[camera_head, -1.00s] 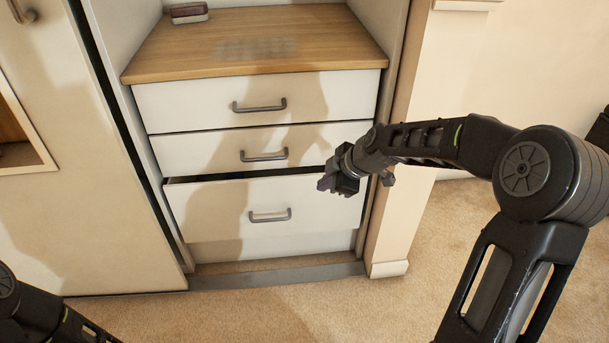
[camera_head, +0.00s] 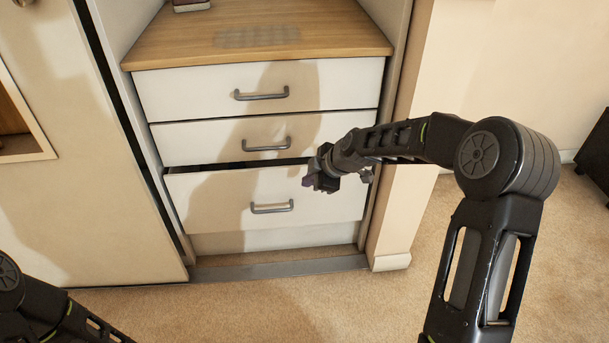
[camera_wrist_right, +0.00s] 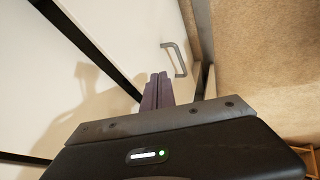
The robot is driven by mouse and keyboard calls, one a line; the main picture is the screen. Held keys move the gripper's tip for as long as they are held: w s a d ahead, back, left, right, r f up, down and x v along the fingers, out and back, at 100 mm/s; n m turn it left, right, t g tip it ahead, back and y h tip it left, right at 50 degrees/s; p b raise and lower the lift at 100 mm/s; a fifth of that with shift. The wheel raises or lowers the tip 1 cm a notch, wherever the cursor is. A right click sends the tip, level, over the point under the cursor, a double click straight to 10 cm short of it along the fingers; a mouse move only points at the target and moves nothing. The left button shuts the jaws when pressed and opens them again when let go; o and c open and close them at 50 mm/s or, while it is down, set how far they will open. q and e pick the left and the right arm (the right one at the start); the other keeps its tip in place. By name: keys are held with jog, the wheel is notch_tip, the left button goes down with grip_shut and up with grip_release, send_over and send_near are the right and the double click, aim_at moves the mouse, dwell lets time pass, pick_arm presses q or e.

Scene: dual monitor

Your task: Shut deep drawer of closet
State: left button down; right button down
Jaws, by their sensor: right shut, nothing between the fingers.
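The deep drawer (camera_head: 230,205) is the lowest white drawer of the closet, with a grey bar handle (camera_head: 272,208). A dark gap above its front shows that it stands slightly open. My right gripper (camera_head: 312,182) is shut and empty, in front of the upper right part of this drawer front. In the right wrist view, its shut fingers (camera_wrist_right: 157,92) point at the white front, with the handle (camera_wrist_right: 175,58) to their right. Whether the fingertips touch the front cannot be told. My left arm shows at the lower left; its gripper is out of view.
Two shallower drawers (camera_head: 240,90) above look shut, under a wooden shelf (camera_head: 330,30) with a small dark red object (camera_head: 190,5). A closet door panel (camera_head: 60,200) stands at left. A frame post (camera_head: 395,190) is right of the drawers. Carpet (camera_head: 400,300) in front is clear.

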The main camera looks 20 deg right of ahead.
jog(key=w, duration=0.1)
jog(key=w+f, duration=0.1)
jog(key=w, duration=0.1)
jog(key=w+b, duration=0.1)
jog(key=shift+w+d+f, duration=0.2)
jog(key=shift+w+f, duration=0.2)
pick_arm(q)
jog(key=shift+w+f, duration=0.15)
jog(key=shift+f, duration=0.75)
pick_arm(e)
jog(key=shift+w+r, duration=0.1)
jog(key=shift+w, duration=0.1)
